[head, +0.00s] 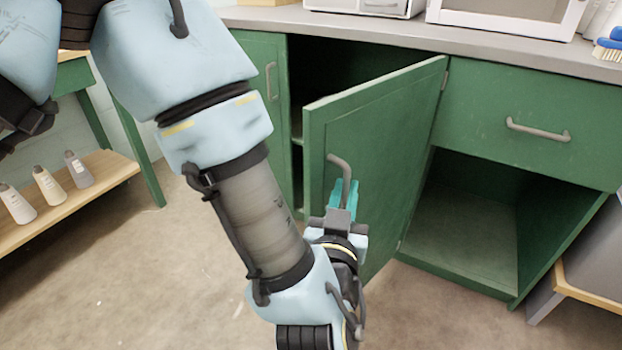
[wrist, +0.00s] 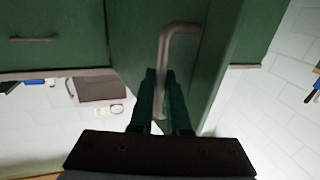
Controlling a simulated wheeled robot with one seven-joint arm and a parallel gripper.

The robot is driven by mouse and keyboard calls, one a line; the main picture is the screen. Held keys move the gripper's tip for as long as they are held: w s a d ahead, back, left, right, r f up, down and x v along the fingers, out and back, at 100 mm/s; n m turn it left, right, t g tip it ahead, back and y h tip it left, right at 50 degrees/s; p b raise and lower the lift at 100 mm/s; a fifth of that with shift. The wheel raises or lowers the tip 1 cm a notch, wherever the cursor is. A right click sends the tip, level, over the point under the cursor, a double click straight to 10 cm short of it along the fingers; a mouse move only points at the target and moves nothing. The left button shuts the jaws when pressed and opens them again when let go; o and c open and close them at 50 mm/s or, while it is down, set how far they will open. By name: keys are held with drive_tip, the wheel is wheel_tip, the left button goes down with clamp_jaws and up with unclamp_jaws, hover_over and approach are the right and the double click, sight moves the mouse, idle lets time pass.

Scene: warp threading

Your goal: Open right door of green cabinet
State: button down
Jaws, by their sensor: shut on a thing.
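The green cabinet (head: 561,90) stands under a grey countertop. Its right door (head: 393,140) is swung partly out, hinged on its right edge, and a dark opening shows behind it. The door has a grey bar handle (head: 340,162), which also shows in the wrist view (wrist: 178,29). My gripper (head: 342,195) has teal fingers and is shut on the lower part of this handle. In the wrist view the fingers (wrist: 162,105) lie on both sides of the bar. The left door (head: 262,85) looks closed and is partly hidden by my arm.
A drawer (head: 530,125) and an open compartment (head: 470,215) are right of the door. A low wooden shelf (head: 85,200) with several bottles stands at the left. A wooden-edged unit (head: 580,285) is at the lower right. Floor (head: 150,270) is clear before the cabinet.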

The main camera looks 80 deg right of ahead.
drive_tip(key=s+a+n+t, duration=0.2)
drive_tip(key=s+t, duration=0.1)
drive_tip(key=s, duration=0.3)
drive_tip(key=shift+a+b, duration=0.15)
drive_tip(key=shift+b, duration=0.25)
drive_tip(key=shift+r, duration=0.1)
drive_tip(key=c, duration=0.9)
unclamp_jaws()
drive_tip(key=s+a, duration=0.2)
drive_tip(key=a, duration=0.8)
drive_tip(key=shift+a, duration=0.3)
